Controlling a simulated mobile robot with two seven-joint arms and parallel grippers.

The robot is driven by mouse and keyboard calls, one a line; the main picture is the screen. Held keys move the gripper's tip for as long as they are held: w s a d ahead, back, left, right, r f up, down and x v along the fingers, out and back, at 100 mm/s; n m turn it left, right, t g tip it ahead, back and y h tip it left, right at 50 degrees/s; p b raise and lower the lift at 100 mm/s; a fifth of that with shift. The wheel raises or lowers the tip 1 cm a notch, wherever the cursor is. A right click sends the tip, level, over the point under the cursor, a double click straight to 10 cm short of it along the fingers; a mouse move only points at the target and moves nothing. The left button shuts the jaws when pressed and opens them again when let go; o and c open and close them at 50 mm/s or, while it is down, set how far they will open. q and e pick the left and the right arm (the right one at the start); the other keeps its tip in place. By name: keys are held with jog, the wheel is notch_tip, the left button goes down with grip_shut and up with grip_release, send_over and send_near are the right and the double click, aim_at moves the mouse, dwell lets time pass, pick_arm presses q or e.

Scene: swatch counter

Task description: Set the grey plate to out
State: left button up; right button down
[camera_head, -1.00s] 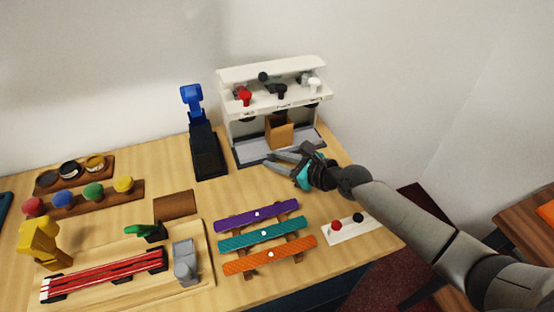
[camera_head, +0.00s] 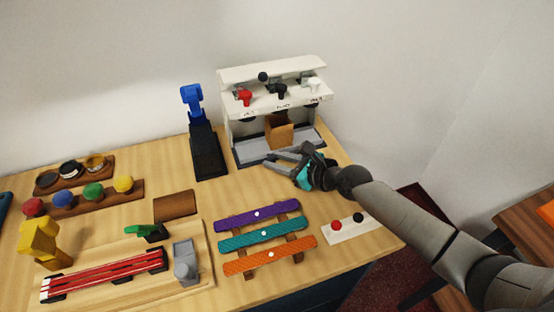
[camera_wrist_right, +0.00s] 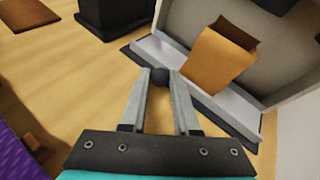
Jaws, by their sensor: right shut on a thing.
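The grey plate (camera_head: 248,152) lies low at the front of the white dispenser (camera_head: 272,103), with a brown open-topped box (camera_head: 279,132) standing on it. It shows as a pale strip in the right wrist view (camera_wrist_right: 215,110). My right gripper (camera_head: 268,157) is at the plate's front edge. In the right wrist view its fingers (camera_wrist_right: 160,78) are shut on a round black knob (camera_wrist_right: 160,74) in front of the plate. Whether the knob joins the plate is hidden by the fingers. My left gripper is not in view.
A black stand with a blue top (camera_head: 205,148) is left of the dispenser. Purple, teal (camera_head: 262,235) and orange strips lie nearer. A white panel with red and black knobs (camera_head: 350,230) is at the right edge. Bare wood lies between stand and strips.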

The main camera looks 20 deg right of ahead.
aim_at(284, 184)
jog(key=shift+s, duration=0.1)
jog(key=shift+s+d+p, duration=0.1)
jog(key=shift+s+p, duration=1.4)
jog(key=shift+s, duration=0.9)
jog(key=c, duration=0.9)
grip_release()
jog(key=shift+c, duration=0.2)
